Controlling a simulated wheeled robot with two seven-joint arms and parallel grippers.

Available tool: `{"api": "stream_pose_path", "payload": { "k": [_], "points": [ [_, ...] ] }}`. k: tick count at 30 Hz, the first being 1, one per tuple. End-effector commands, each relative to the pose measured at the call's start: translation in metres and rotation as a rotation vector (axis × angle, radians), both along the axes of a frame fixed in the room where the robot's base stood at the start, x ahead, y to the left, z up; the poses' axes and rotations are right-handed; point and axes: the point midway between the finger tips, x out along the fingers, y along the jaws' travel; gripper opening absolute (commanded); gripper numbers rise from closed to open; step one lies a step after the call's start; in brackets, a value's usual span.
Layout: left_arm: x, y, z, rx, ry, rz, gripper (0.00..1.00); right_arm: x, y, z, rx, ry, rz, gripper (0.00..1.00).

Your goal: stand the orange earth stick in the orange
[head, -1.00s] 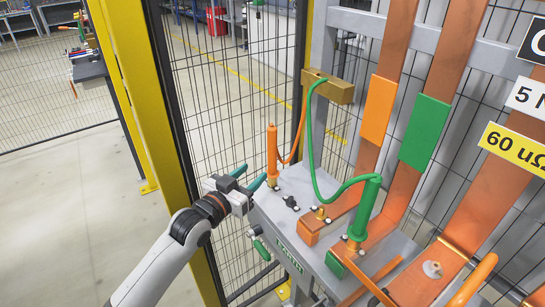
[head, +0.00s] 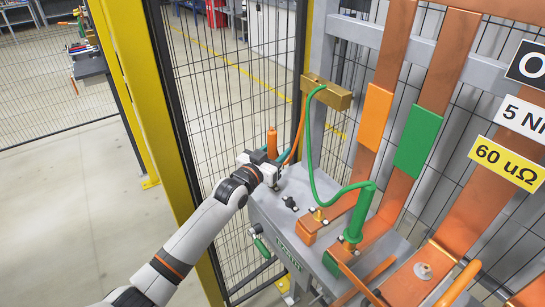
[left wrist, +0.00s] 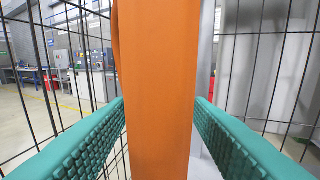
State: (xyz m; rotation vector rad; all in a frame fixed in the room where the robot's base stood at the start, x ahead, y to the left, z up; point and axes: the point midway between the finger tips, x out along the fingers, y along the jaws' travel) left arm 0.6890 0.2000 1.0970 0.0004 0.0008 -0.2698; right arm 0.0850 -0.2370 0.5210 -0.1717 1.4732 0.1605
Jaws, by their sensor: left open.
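The orange earth stick (head: 272,142) stands upright near the back left corner of the grey bench, with its lower part hidden behind my gripper. An orange cable runs from its side up to a brass bar. My left gripper (head: 278,158) is open with its fingers at the stick. In the left wrist view the stick (left wrist: 155,90) fills the middle, between the two teal ribbed finger pads; contact is not clear. An orange block with a brass stud (head: 317,219) sits to the right on the bench, with nothing standing on it. My right gripper is not in view.
A green stick (head: 358,208) stands by a green block (head: 333,264), its cable looping to the brass bar (head: 327,92). A small black knob (head: 290,203) is on the bench (head: 268,205). Copper bars rise at right. A mesh fence and yellow post (head: 165,130) are close by.

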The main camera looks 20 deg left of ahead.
Motion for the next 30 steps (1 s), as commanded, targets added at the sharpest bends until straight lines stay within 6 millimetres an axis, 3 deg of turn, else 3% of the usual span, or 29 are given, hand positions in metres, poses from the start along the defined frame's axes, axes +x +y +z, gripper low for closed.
{"api": "stream_pose_path", "payload": {
  "k": [9, 18, 26, 30],
  "points": [
    [0.004, -0.001, -0.001, 0.0, 0.0, 0.0, 0.46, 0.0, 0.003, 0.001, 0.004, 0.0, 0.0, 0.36],
    [0.004, -0.001, -0.001, 0.0, 0.0, 0.0, 0.0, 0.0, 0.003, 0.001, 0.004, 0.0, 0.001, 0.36],
    [0.004, -0.001, 0.001, 0.0, -0.002, 0.0, 0.0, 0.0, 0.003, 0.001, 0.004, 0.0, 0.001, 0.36],
    [0.004, -0.001, 0.015, 0.0, -0.007, -0.001, 0.0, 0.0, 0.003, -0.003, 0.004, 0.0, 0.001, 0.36]
  ]
}}
